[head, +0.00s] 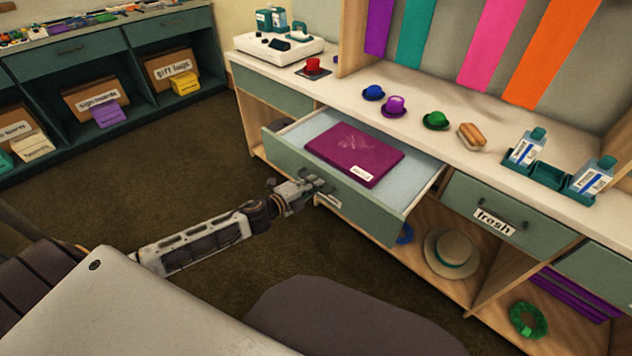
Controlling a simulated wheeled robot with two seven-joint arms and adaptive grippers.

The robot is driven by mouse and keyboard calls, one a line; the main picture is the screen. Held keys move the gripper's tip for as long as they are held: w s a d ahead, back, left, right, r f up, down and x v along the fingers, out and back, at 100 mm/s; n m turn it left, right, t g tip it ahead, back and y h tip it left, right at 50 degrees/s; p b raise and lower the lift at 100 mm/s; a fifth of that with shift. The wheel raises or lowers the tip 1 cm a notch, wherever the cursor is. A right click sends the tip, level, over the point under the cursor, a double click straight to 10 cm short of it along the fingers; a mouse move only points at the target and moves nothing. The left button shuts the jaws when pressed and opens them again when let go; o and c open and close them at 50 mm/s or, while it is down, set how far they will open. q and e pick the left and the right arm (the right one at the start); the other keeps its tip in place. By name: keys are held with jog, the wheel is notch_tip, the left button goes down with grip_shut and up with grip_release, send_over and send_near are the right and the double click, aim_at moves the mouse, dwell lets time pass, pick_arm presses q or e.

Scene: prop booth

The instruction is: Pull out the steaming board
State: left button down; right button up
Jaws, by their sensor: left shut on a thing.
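A green-fronted drawer (364,212) stands pulled out from under the white counter. In it lies a flat magenta board (352,153) with a small white label whose text I cannot read. I cannot tell whether the steaming board is this flat board or the pull-out itself. My left gripper (312,187) is at the handle (327,187) on the drawer front and is shut on it. Its fingers partly hide the handle and a white label below it. My right gripper is not in view.
A closed drawer labelled "fresh" (493,222) is to the right. A straw hat (451,252) is on the shelf below. The brown floor (180,160) at left is clear.

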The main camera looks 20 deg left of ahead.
pick_arm(q)
jog(key=shift+s+f, duration=0.1)
dwell(0.3)
jog(key=c, duration=1.5)
grip_release()
jog(key=shift+s, duration=0.15)
jog(key=shift+v, duration=5.85)
